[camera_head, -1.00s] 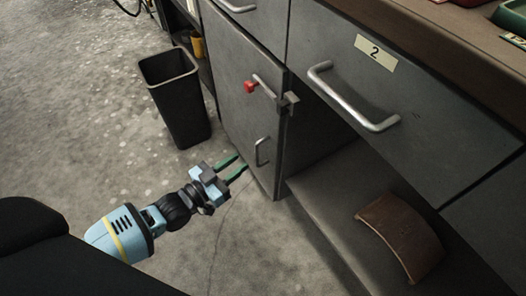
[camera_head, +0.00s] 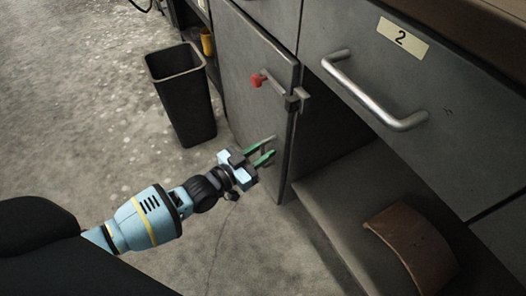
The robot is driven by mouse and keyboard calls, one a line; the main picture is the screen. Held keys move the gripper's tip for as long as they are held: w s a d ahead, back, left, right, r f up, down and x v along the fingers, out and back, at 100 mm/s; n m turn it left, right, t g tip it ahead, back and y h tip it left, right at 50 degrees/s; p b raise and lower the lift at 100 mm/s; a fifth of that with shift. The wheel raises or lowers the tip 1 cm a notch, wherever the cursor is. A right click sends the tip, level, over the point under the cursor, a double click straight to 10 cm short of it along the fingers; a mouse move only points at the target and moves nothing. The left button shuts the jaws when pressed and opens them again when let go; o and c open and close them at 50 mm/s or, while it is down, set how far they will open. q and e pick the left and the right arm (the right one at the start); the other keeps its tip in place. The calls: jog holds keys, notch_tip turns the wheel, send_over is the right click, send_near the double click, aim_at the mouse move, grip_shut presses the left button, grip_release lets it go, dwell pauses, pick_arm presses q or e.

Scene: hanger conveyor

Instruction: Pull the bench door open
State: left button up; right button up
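The bench door (camera_head: 256,83) is a grey panel at the left of the bench, with a red-knobbed latch (camera_head: 257,80) near its top right. It looks shut or nearly so. Its lower vertical handle (camera_head: 268,143) is partly hidden by my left gripper (camera_head: 269,149). The green fingers of this gripper are apart and overlap the handle in the picture. I cannot tell whether they touch it or stand around it. My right gripper is not in view.
A black bin (camera_head: 183,98) stands on the floor left of the door. A drawer marked 2 (camera_head: 419,100) with a long metal handle is at the right. A brown curved piece (camera_head: 413,246) lies on the low shelf below it. The floor near my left arm is clear.

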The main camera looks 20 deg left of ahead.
pick_arm(q)
jog(key=shift+w+d, duration=0.1)
grip_shut()
dwell(0.4)
